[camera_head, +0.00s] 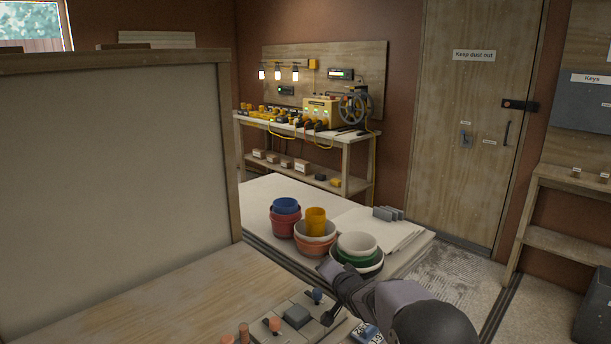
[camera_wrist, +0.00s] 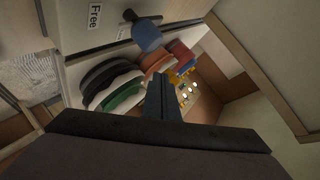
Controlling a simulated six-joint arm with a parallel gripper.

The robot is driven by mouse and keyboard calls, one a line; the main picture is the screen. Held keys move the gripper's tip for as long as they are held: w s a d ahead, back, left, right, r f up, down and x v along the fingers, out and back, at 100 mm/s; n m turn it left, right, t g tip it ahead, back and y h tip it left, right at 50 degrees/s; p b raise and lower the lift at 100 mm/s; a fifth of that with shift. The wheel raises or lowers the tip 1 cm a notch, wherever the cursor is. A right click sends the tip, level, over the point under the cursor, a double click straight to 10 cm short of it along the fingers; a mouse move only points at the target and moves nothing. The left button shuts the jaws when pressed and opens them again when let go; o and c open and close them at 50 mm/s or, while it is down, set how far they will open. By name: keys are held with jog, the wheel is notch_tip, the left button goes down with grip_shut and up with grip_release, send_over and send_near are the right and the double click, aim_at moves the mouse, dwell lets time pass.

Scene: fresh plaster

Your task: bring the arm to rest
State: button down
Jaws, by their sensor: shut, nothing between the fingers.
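My gripper (camera_head: 328,268) shows at the end of my arm, in the lower right of the head view, in front of the bowls. In the wrist view its two fingers (camera_wrist: 162,95) are together with nothing between them. The arm is bent and held above the near bench. A blue knob (camera_head: 317,295) stands on the bench close to the gripper; it also shows in the wrist view (camera_wrist: 147,36). I cannot tell the exact gap between them.
Stacked bowls and cups (camera_head: 315,230) stand on the white table (camera_head: 255,195) beyond the gripper. A grey block (camera_head: 297,316) and orange pegs (camera_head: 243,333) are on the near bench. A tall framed panel (camera_head: 110,190) blocks the left. A door (camera_head: 470,130) is behind.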

jog(key=s+d+f+m+g+h, duration=0.25)
jog(key=s+d+f+m, duration=0.25)
jog(key=s+d+m, duration=0.4)
jog(key=s+d+f+m+g+h, duration=0.2)
jog(key=s+d+f+m+g, duration=0.4)
jog(key=d, duration=0.5)
jog(key=s+a+n+g+y, duration=0.15)
jog(key=s+a+n, duration=0.35)
jog(key=s+n, duration=0.8)
jog(key=s+a+n+g, duration=0.3)
jog(key=s+a+n, duration=0.45)
jog(key=s, duration=0.95)
notch_tip(320, 180, up, 13)
jog(key=d+n+p, duration=0.1)
jog(key=n+p, duration=0.1)
jog(key=p, duration=1)
jog(key=shift+s+d+f+p, duration=0.2)
jog(key=shift+s+d+p, duration=0.1)
jog(key=shift+s, duration=0.15)
